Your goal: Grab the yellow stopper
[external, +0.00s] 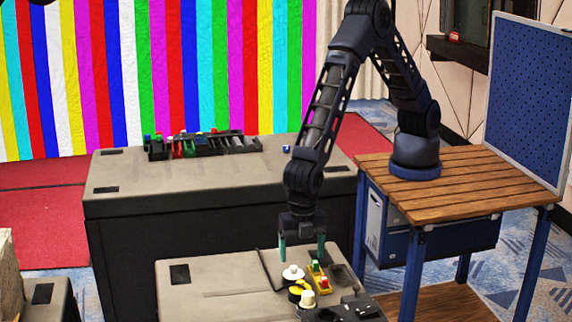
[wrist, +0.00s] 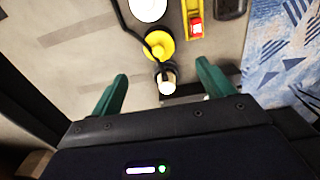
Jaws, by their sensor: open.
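The yellow stopper (external: 297,292) is a small round piece on the near grey case, between a white round knob (external: 292,272) and a cream knob (external: 307,298). In the wrist view the yellow stopper (wrist: 159,46) has a raised round centre, with a dark cable across its edge. My gripper (external: 302,250) is open and empty, pointing down above these pieces. In the wrist view my gripper's fingers (wrist: 162,76) stand either side of the cream knob (wrist: 167,85), and the stopper is just beyond the fingertips. I see no contact with it.
A yellow block with red and green buttons (external: 318,274) lies right of the stopper. A dark device (external: 350,310) is at the case's front. A far grey case (external: 220,182) holds a rack of small coloured items. A wooden workbench (external: 450,185) is at the right.

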